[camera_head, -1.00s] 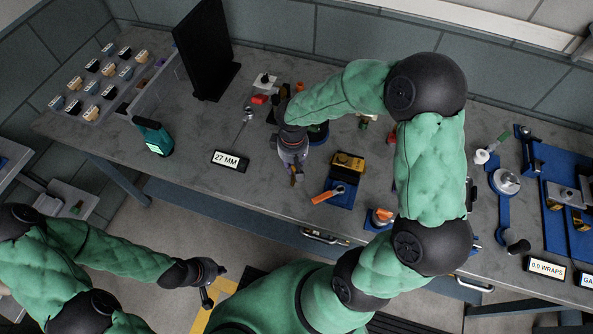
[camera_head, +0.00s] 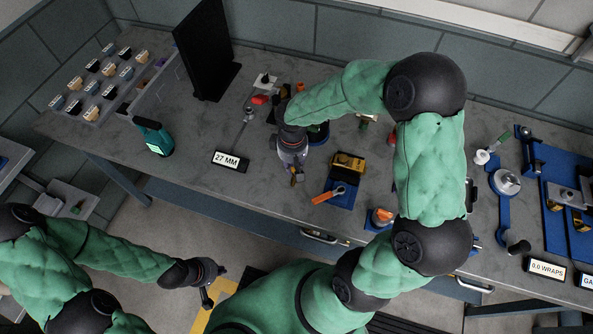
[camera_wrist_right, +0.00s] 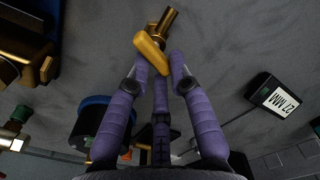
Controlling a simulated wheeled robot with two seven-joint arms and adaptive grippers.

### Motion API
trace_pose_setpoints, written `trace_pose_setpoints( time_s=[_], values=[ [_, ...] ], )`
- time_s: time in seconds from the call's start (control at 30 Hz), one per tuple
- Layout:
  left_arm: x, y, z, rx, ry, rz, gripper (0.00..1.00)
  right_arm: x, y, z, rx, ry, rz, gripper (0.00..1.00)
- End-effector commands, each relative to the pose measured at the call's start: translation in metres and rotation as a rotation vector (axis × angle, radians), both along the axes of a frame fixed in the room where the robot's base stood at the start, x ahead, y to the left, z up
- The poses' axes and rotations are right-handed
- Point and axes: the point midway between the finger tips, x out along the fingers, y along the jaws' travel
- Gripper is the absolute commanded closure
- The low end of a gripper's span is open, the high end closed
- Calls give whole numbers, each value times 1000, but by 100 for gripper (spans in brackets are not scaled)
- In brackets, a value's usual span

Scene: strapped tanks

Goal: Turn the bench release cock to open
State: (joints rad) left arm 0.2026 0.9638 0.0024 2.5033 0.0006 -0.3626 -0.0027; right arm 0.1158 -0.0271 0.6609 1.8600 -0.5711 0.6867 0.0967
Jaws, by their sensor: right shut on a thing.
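The bench release cock has a brass body (camera_wrist_right: 165,22) with a yellow lever (camera_wrist_right: 150,50) lying slantwise across it in the right wrist view. My right gripper (camera_wrist_right: 160,72) has its purple fingers closed around the near end of the lever. In the head view the right gripper (camera_head: 294,165) is low over the bench, and a small brass part of the cock (camera_head: 297,178) shows at its fingertips. The rest of the cock is hidden there. My left gripper (camera_head: 209,292) hangs over the floor in front of the bench, away from the cock; its fingers are too small to read.
A black panel (camera_head: 206,50) stands behind. The bench's front edge is near.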

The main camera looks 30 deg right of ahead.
Motion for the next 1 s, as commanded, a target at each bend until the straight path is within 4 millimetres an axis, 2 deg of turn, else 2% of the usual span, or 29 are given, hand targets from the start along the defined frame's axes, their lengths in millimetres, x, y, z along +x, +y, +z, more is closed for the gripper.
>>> trace_pose_setpoints(
  time_s=[0.03,0.3,0.67,0.83,0.87,0.9,0.93,1.0],
  values=[
    [0,0,3,0,0,0,100,0,5,1,8,-1,26,100],
    [0,0,14,0,0,0,100,-1,8,0,9,0,209,100],
    [0,0,14,0,0,0,100,-2,9,-1,8,2,233,100],
    [0,0,22,0,0,0,100,-4,10,0,9,5,335,100],
    [0,0,22,0,0,0,100,-4,10,0,9,4,348,75],
    [0,0,21,0,0,0,100,-4,10,-1,9,4,344,64],
    [0,0,21,0,0,0,100,-4,10,-2,9,4,343,61],
    [0,0,20,0,0,0,100,-4,10,-2,8,6,343,61]
  ],
)
